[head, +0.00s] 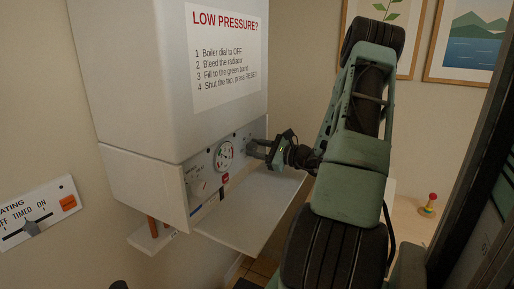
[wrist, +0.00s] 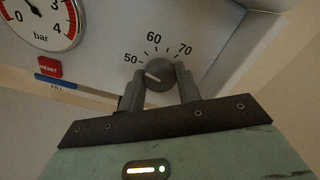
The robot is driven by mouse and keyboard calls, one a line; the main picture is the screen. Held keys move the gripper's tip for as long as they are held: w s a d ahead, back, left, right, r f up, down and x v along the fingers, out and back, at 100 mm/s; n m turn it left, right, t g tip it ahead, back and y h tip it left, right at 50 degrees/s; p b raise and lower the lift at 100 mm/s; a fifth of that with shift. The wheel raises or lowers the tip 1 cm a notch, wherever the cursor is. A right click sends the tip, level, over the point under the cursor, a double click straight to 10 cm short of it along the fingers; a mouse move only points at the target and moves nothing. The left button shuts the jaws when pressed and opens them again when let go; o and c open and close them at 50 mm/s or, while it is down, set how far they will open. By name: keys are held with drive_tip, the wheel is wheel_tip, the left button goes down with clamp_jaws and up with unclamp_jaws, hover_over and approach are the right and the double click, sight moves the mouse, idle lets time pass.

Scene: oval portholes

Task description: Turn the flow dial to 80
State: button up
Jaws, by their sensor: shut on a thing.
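The flow dial (wrist: 159,74) is a round grey knob on the boiler's white panel, with 50, 60 and 70 printed around it. Its white pointer line points left and slightly up, roughly toward the 50 side. The 80 mark does not show; the right finger covers that side. My gripper (wrist: 160,88) is shut on the dial, one finger on each side. In the head view my gripper (head: 262,150) reaches the right part of the boiler panel, and the dial is mostly hidden behind the fingers.
Left of the dial are a pressure gauge (wrist: 40,18), a red RESET button (wrist: 49,67) and a blue FILL label (wrist: 62,82). The boiler's lowered flap (head: 250,210) sticks out below the panel and under my gripper. A heating switch plate (head: 38,213) is on the left wall.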

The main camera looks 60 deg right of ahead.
drive_tip(key=m+p, duration=0.2)
drive_tip(key=m, duration=0.2)
drive_tip(key=shift+r+m, duration=0.1)
drive_tip(key=shift+m, duration=0.2)
drive_tip(key=m+p, duration=0.2)
drive_tip(key=m, duration=0.1)
drive_tip(key=shift+m+p, duration=0.3)
drive_tip(key=m+p, duration=0.3)
drive_tip(key=m, duration=0.1)
drive_tip(key=shift+m, duration=0.3)
drive_tip(key=m+p, duration=0.2)
drive_tip(key=m, duration=0.1)
drive_tip(key=shift+m, duration=0.3)
drive_tip(key=m+p, duration=0.2)
drive_tip(key=m, duration=0.1)
drive_tip(key=shift+m, duration=0.3)
drive_tip(key=m, duration=0.2)
drive_tip(key=shift+m+p, duration=0.4)
drive_tip(key=m, duration=0.6)
drive_tip(key=shift+f, duration=0.2)
